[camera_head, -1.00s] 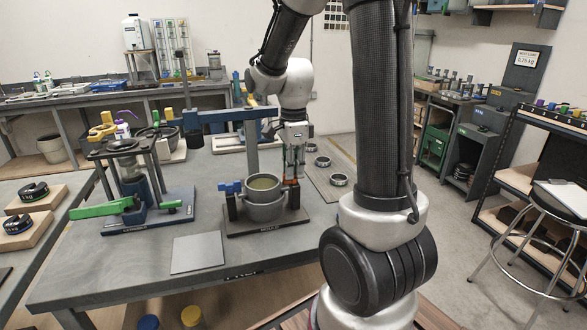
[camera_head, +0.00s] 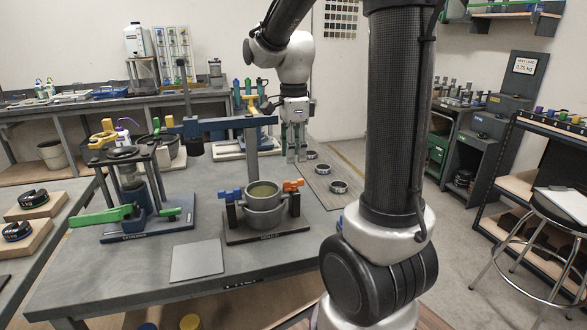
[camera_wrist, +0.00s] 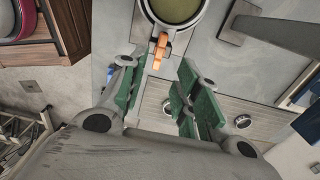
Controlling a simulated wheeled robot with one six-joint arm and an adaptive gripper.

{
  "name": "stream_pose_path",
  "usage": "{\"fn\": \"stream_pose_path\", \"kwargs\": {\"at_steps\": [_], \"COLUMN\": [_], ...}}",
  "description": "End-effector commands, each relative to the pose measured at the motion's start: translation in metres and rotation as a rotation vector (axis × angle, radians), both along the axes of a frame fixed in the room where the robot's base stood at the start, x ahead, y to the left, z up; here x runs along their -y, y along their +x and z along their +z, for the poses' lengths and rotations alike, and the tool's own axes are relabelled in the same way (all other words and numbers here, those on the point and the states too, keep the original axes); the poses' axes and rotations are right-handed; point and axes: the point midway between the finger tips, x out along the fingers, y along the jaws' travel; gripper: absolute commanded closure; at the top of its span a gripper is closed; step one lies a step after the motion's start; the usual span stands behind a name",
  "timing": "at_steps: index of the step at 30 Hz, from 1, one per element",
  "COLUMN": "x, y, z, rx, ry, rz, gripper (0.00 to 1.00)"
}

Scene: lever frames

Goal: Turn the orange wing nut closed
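The orange wing nut (camera_head: 292,186) sits on the right side of a grey clamp stand around a round pot (camera_head: 264,200) with greenish contents. Its wings look roughly level in the head view. It also shows in the wrist view (camera_wrist: 160,50), at the pot's rim. A blue wing nut (camera_head: 230,194) is on the opposite side of the pot. My gripper (camera_head: 297,158) is above the orange wing nut and apart from it. In the wrist view the green-padded fingers stand apart, with a gap between them and nothing held.
A blue beam on a post (camera_head: 252,150) rises just behind the pot, left of my gripper. A board with several metal rings (camera_head: 338,187) lies to the right. A press with a green lever (camera_head: 100,215) stands left. A flat grey plate (camera_head: 197,260) lies in front.

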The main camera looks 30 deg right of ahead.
Motion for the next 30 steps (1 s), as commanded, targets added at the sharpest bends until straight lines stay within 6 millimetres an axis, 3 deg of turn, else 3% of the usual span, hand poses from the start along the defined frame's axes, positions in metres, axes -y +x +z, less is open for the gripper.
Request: {"fn": "stream_pose_path", "kwargs": {"at_steps": [3, 9, 26, 30], "x": [0.0, 0.0, 0.0, 0.0], "y": [0.001, 0.0, 0.0, 0.001], "z": [0.023, 0.042, 0.044, 0.044], "rx": [0.003, 0.001, -0.001, 0.004], "ry": [0.0, 0.0, 0.0, 0.0], "rz": [0.0, 0.0, 0.004, 0.13], "gripper": [0.68, 0.68, 0.68, 0.68]}}
